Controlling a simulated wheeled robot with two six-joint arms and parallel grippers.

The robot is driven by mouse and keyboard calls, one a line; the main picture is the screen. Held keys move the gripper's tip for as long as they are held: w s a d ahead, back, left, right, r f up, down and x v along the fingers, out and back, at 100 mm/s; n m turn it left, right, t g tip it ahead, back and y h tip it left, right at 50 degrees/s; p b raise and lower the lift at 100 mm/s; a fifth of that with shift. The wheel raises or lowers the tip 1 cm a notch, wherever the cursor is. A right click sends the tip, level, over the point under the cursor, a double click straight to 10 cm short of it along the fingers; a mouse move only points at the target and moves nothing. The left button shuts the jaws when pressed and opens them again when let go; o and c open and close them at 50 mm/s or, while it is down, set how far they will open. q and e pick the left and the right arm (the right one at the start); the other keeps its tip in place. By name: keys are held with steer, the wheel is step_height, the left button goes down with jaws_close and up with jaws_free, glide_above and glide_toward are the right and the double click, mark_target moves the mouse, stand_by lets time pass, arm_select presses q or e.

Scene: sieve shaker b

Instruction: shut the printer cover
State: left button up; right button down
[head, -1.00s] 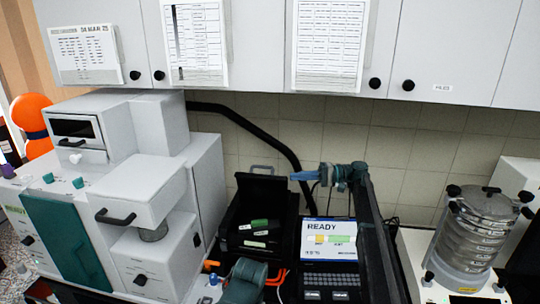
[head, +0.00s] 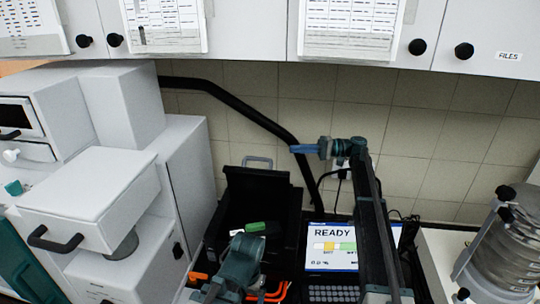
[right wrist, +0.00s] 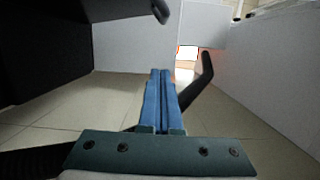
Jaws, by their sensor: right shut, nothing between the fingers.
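The printer (head: 225,240) is a dark box in the lower middle of the head view. Its black cover (head: 262,190) stands raised at the back, so the printer is open. A grey loop handle (head: 257,160) shows at the cover's top edge. My right gripper (head: 296,148) is shut and empty, its blue fingers pointing left, above and right of the cover's top right corner. In the right wrist view the shut fingers (right wrist: 161,78) appear with a large dark panel, probably the cover (right wrist: 45,45), at upper left. I see no contact.
A tablet reading READY (head: 332,246) stands right of the printer, near my right arm. A black hose (head: 235,102) curves along the tiled wall behind. A large white machine (head: 95,190) is at left; a sieve stack (head: 500,245) is at far right.

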steer(key=s+a, duration=0.4)
steer(key=a, duration=0.7)
steer(key=shift+s, duration=0.2)
steer(key=shift+r, duration=0.1)
